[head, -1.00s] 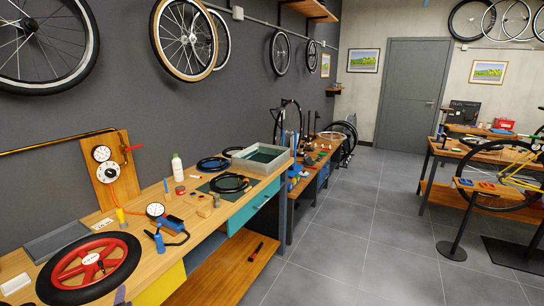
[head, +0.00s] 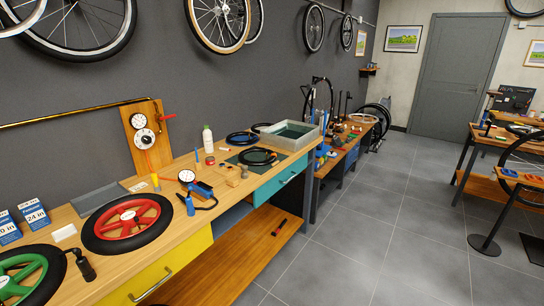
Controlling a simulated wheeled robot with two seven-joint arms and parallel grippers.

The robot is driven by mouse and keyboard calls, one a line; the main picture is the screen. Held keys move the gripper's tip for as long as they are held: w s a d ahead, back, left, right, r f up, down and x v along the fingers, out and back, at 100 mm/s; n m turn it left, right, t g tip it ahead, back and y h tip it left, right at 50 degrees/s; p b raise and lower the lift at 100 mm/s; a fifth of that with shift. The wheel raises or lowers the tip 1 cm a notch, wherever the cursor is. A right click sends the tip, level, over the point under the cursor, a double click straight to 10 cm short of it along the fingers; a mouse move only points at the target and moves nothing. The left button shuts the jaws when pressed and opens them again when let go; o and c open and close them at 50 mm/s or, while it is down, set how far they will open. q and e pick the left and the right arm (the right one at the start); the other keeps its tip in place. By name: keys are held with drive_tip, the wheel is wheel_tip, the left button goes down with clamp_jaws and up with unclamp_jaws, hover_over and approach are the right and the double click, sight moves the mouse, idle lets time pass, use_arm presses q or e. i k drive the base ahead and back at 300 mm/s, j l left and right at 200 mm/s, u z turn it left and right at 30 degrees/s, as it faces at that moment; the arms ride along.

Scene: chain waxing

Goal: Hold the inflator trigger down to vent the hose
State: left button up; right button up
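The inflator (head: 202,189) is blue and lies on the wooden workbench (head: 165,237) left of the middle of the head view. The inflator's trigger is too small to make out. Neither of my grippers is in view, and nothing is seen touching the inflator.
A wheel with a red hub (head: 127,223) and one with a green hub (head: 27,279) lie at the bench's left. A wooden gauge board (head: 148,155) with a red lever stands behind. A bottle (head: 208,139) and tray (head: 291,135) stand farther right. The grey floor is open.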

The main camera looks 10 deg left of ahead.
sight(205, 187)
drive_tip(key=i+l+u, duration=0.2)
drive_tip(key=u, duration=0.2)
drive_tip(key=i+l+u, duration=0.25)
drive_tip(key=u, duration=0.15)
drive_tip(key=i+l+u, duration=0.15)
drive_tip(key=l+u, duration=0.25)
drive_tip(key=i+l, duration=0.15)
drive_tip(key=l, duration=0.25)
drive_tip(key=i+l+u, duration=0.1)
drive_tip(key=l, duration=0.3)
drive_tip(key=i+l, duration=0.2)
drive_tip(key=l, duration=0.25)
drive_tip(key=i+l, duration=0.1)
drive_tip(key=l, duration=0.3)
drive_tip(key=i+l+u, duration=0.1)
drive_tip(key=l, duration=0.35)
drive_tip(key=i+l, duration=0.15)
drive_tip(key=l, duration=0.25)
